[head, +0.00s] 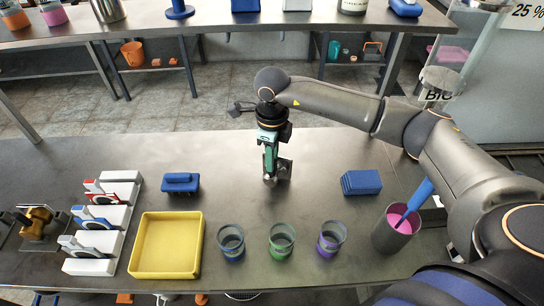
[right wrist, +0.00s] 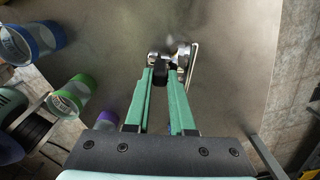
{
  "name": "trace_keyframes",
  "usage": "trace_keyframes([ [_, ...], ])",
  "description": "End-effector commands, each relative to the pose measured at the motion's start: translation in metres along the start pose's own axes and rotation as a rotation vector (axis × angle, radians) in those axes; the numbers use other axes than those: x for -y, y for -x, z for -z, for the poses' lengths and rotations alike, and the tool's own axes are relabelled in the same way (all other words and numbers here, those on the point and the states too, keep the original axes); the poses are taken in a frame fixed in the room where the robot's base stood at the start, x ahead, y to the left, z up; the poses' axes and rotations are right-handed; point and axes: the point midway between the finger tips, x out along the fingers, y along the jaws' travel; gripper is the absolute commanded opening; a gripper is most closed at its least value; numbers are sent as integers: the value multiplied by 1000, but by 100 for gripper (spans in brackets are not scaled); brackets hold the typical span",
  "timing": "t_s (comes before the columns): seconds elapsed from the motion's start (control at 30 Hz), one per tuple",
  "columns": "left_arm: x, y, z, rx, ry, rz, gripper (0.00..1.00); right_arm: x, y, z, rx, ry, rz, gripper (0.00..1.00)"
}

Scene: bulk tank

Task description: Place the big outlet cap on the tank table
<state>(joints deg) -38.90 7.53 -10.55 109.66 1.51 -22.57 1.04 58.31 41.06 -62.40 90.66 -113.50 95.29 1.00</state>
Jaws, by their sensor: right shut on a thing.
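The right gripper (head: 270,172) reaches down over the middle of the steel tank table (head: 215,150). It is shut on a shiny grey metal piece with a dark part between the fingers, which I take to be the big outlet cap (head: 284,169). In the right wrist view the fingertips (right wrist: 166,74) close on the dark part, and the metal of the cap (right wrist: 193,62) shows beyond them with a thin upright edge. The cap is at or just above the table top; I cannot tell whether it touches. My left gripper is not in view.
Bare steel surrounds the gripper.

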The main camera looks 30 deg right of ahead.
Motion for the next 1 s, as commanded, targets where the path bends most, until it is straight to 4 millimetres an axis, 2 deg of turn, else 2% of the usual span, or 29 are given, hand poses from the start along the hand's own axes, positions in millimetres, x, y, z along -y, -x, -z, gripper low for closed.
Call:
trace_keyframes([
  [0.13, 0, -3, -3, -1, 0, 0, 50, 0, -3, -1, 2, 0, 1, 0],
  [0.17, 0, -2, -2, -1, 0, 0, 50, 0, -3, 0, 0, 0, 0, 24],
  [0.4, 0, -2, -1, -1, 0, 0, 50, 0, -2, 0, 0, 0, 0, 51],
  [0.77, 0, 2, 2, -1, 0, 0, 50, 0, 4, 0, 1, -1, 0, 52],
  [0.87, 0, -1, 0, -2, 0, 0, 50, 0, 16, -1, 5, 0, 1, 52],
  [1.0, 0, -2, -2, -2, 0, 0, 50, 1, 46, -1, 5, 0, 3, 52],
])
